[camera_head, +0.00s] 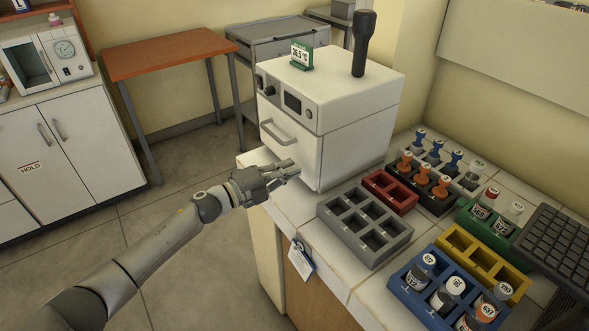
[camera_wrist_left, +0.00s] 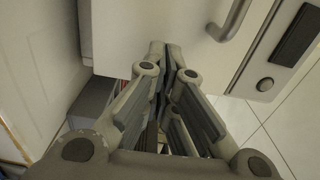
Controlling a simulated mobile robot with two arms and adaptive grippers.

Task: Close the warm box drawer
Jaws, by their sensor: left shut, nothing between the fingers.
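The warm box (camera_head: 330,110) is a white cabinet on the counter with a knob and a small display on its front. Its drawer (camera_head: 291,154) has a grey bar handle (camera_head: 281,131); the handle also shows in the left wrist view (camera_wrist_left: 230,22). The drawer front looks about flush with the box, but I cannot tell if a small gap is left. My left gripper (camera_head: 294,168) is shut and empty at the lower part of the drawer front, below the handle. In the left wrist view its fingertips (camera_wrist_left: 166,48) are close to the white front; contact is unclear. My right gripper is not in view.
A grey rack (camera_head: 358,234), a red rack (camera_head: 383,200) and a blue rack (camera_head: 409,297) with vials stand on the counter at the right. A black-handled object (camera_head: 364,42) and a green-framed display (camera_head: 301,56) stand on the box. Open floor lies to the left.

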